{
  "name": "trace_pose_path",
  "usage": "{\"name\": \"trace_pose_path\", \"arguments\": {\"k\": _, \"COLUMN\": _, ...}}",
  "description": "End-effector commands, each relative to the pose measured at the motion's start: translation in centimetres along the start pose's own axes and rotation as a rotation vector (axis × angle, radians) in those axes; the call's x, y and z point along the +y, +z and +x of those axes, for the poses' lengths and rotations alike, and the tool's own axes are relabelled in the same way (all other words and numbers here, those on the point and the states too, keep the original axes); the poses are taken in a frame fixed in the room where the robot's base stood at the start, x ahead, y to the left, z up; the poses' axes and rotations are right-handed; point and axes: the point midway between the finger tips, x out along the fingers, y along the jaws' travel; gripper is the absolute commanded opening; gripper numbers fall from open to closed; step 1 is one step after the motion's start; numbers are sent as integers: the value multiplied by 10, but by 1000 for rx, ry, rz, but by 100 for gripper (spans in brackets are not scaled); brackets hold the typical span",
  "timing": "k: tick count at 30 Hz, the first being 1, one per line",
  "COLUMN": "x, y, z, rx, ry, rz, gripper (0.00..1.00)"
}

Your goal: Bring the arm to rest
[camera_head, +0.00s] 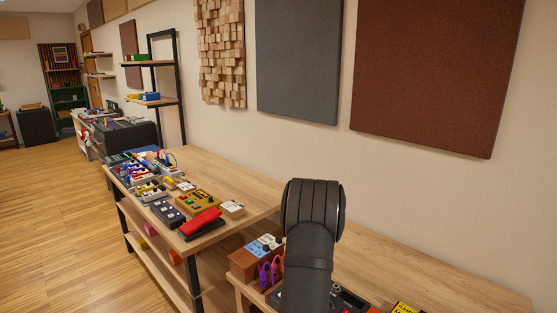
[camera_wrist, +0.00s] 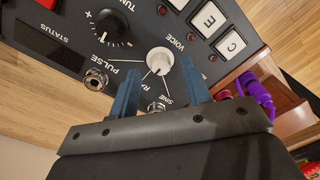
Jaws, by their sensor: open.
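My gripper (camera_wrist: 161,68) shows in the wrist view with its two blue fingers apart. Nothing is clamped between them. The fingers point at a dark panel (camera_wrist: 65,55) with labels such as PULSE, SINE and VOICE. A white knob (camera_wrist: 159,59) on this panel appears between the fingertips; I cannot tell whether they touch it. In the head view my dark arm (camera_head: 312,240) stands over the near bench and hides part of it. My gripper is not visible in that view.
A wooden box with purple plugs (camera_head: 257,257) sits just left of my arm. Purple plugs (camera_wrist: 258,92) also show in the wrist view. The left bench (camera_head: 240,175) holds several pedals, including a red one (camera_head: 200,222). Wall panels (camera_head: 435,75) hang behind.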

Motion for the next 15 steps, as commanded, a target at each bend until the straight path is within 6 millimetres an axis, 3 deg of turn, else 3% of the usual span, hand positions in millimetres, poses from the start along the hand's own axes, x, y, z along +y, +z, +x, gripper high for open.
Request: {"name": "trace_pose_path", "arguments": {"k": 15, "x": 0, "y": -1, "z": -104, "rx": 5, "ry": 2, "rz": 0, "gripper": 44}}
